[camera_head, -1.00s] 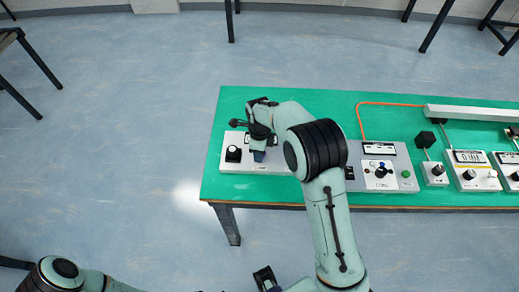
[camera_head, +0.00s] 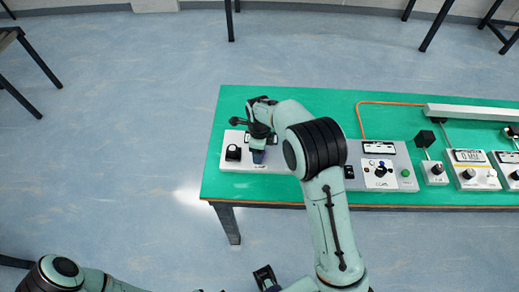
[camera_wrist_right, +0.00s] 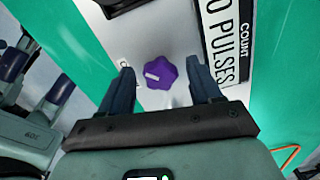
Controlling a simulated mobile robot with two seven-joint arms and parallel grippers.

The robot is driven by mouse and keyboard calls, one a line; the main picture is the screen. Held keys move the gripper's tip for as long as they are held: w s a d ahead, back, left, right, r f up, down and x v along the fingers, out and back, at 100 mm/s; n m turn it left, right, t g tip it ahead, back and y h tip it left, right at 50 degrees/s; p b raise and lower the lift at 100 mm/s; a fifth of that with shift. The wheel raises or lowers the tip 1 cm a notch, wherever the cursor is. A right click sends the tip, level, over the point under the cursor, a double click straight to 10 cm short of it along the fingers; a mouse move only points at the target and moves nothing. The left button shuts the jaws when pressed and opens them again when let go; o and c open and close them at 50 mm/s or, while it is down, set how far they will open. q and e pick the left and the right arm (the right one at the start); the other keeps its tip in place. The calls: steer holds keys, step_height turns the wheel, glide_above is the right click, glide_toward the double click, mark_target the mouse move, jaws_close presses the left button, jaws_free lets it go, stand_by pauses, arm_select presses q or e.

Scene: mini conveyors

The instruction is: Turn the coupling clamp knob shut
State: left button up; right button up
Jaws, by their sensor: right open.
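The purple lobed knob (camera_wrist_right: 160,74) stands on a white panel in the right wrist view. My right gripper (camera_wrist_right: 162,85) is open, with one dark finger on each side of the knob and gaps visible between. In the head view my right gripper (camera_head: 258,157) is low over the white unit (camera_head: 272,167) at the table's left end, and the arm hides much of this unit. My left gripper (camera_head: 266,276) is at the bottom of the head view, off the table. Its two fingers look apart in the right wrist view (camera_wrist_right: 40,78).
A black knob (camera_head: 233,153) sits left of my right gripper. A "COUNT 0 PULSES" display (camera_wrist_right: 222,40) is beside the purple knob. A grey unit (camera_head: 398,163) and other small units with knobs stand further right on the green table (camera_head: 300,97).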

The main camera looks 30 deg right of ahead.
step_height(320, 180, up, 13)
steer(key=p, duration=0.1)
steer(key=shift+r, duration=0.15)
stand_by(0.6)
